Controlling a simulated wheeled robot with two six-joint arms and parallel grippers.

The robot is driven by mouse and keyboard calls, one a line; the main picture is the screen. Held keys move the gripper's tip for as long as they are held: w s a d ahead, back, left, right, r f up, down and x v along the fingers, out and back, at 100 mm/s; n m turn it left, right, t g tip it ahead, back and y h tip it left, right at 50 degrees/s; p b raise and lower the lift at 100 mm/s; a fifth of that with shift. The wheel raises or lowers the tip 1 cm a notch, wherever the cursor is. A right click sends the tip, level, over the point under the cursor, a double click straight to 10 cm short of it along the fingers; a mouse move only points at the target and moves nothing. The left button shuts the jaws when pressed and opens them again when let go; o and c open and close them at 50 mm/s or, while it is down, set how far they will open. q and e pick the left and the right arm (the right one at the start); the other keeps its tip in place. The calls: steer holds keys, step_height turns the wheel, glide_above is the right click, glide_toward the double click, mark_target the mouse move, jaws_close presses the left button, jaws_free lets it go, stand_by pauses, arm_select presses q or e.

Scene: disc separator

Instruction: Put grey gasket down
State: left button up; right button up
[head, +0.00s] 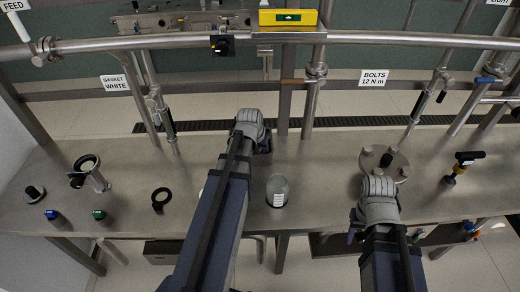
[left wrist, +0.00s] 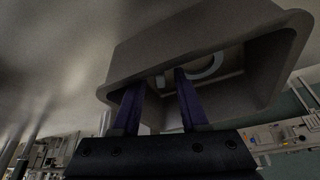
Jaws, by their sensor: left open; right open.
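In the left wrist view a pale grey ring (left wrist: 206,68), which looks like the gasket, lies inside a grey open box (left wrist: 285,60). My left gripper (left wrist: 163,75) is open, its two dark fingers reaching into the box. The ring is just beyond the right fingertip; I cannot tell whether they touch. In the head view my left gripper (head: 262,143) is over the back middle of the bench, mostly hidden by its own wrist; the box and ring do not show there. My right gripper (head: 356,232) is near the round metal flange (head: 398,165), its fingers mostly hidden.
On the grey bench (head: 320,165) stand a clear labelled jar (head: 277,190), a black ring (head: 160,198), a metal fitting with a ring top (head: 90,170), small blue (head: 51,214) and green (head: 99,214) pieces, and a black-and-yellow tool (head: 463,165). Pipes run along the back.

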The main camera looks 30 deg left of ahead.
arm_select(q)
steer(key=p+v, duration=1.1)
steer(key=v, duration=0.1)
steer(key=shift+r, duration=0.1)
steer(key=s+d+f+m+g, duration=0.1)
steer(key=s+d, duration=0.4)
steer(key=d, duration=0.9)
steer(key=s+d+m+g, duration=0.3)
steer(key=s+d, duration=0.3)
steer(key=d, duration=0.8)
steer(key=shift+s+f+m+g+y, duration=0.15)
steer(key=shift+f+m+g+y, duration=0.25)
steer(key=shift+m, duration=0.4)
steer(key=shift+a, duration=0.15)
